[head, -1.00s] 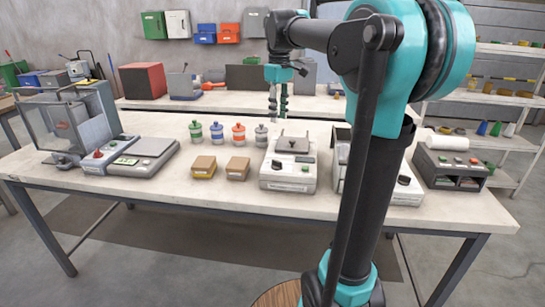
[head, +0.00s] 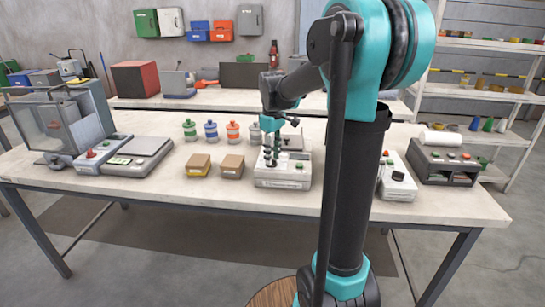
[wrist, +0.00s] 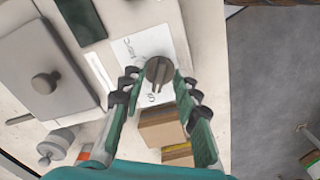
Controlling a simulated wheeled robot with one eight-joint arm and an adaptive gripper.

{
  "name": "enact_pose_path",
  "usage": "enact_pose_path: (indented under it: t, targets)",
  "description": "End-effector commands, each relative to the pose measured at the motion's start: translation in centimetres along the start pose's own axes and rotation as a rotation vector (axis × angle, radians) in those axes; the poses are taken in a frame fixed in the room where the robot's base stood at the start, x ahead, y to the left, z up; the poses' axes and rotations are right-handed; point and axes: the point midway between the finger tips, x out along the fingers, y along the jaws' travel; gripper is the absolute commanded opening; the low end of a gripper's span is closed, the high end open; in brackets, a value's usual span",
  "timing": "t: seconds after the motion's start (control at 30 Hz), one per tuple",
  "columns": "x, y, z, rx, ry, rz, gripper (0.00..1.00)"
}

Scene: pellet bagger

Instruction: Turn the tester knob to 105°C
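The tester (head: 285,182) is a pale box with a grey lidded plate on top, standing on the bench; my gripper partly covers it in the head view. Its round dark grey knob (wrist: 158,72) has a raised ridge and sits on a white printed panel in the wrist view. The markings beside it are too blurred to read a setting. My gripper (head: 271,160) points down over the tester's front. In the wrist view my gripper (wrist: 155,88) is open, its green fingers spread on either side, with the knob just beyond and between the tips. I cannot tell whether they touch it.
Two small brown boxes (head: 199,165) stand left of the tester, with several colored-capped jars (head: 211,131) behind. A scale (head: 138,155) is farther left. Another device with a black knob (head: 398,176) is partly behind my arm at right.

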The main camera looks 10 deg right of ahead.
Motion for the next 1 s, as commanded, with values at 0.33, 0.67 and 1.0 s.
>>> enact_pose_path:
  t: [0.33, 0.67, 1.0]
  targets:
    - [0.82, -0.02, 0.02, 0.0, 0.0, 0.0, 0.31]
    - [0.79, -0.02, 0.02, 0.0, 0.0, 0.0, 0.0]
    - [0.78, -0.03, 0.02, 0.012, 0.0, 0.0, 0.0]
